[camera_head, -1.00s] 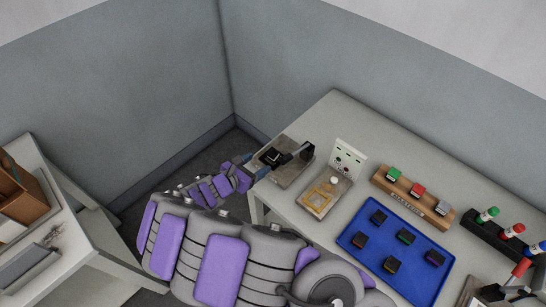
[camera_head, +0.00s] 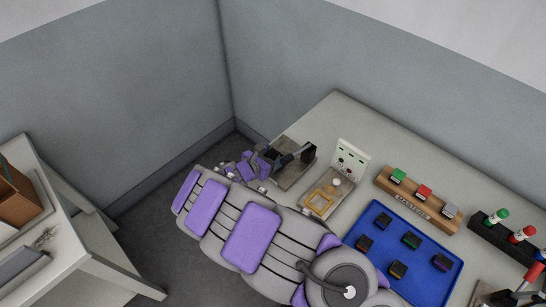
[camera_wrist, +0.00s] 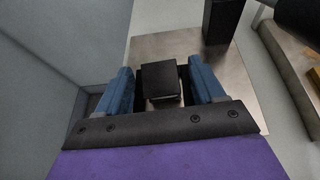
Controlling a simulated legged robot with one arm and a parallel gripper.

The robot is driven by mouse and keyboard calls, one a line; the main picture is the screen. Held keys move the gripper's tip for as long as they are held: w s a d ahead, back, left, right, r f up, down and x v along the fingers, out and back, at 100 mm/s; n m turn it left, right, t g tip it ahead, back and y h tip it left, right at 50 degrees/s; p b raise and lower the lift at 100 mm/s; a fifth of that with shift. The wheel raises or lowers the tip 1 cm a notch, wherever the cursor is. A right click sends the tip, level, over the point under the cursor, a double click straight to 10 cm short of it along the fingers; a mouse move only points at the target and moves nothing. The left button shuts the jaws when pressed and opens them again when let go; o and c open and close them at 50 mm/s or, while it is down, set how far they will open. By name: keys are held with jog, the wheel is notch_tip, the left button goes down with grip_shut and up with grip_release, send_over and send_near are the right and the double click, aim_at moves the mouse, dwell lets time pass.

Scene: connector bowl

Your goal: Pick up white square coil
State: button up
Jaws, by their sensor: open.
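I cannot clearly make out a white square coil. In the wrist view, a black square block (camera_wrist: 162,78) with a thin pale lower edge stands between the blue fingers of my gripper (camera_wrist: 163,86). The fingers are open, one on each side of it, with dark gaps between. The block is on or over a metal plate (camera_wrist: 190,50). In the head view my gripper (camera_head: 268,158) is over the left part of this plate (camera_head: 296,177), beside a black upright clamp (camera_head: 308,152), and hides the block.
Right of the plate are a base with a yellow square frame (camera_head: 320,203) and a white socket panel (camera_head: 351,157). Further right are a blue tray (camera_head: 384,250) with several dark blocks and a wooden rack (camera_head: 416,198). A grey wall (camera_head: 300,70) stands behind the table.

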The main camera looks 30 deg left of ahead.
jog(key=c, duration=1.1)
jog(key=shift+c, duration=0.2)
jog(key=shift+r, duration=0.15)
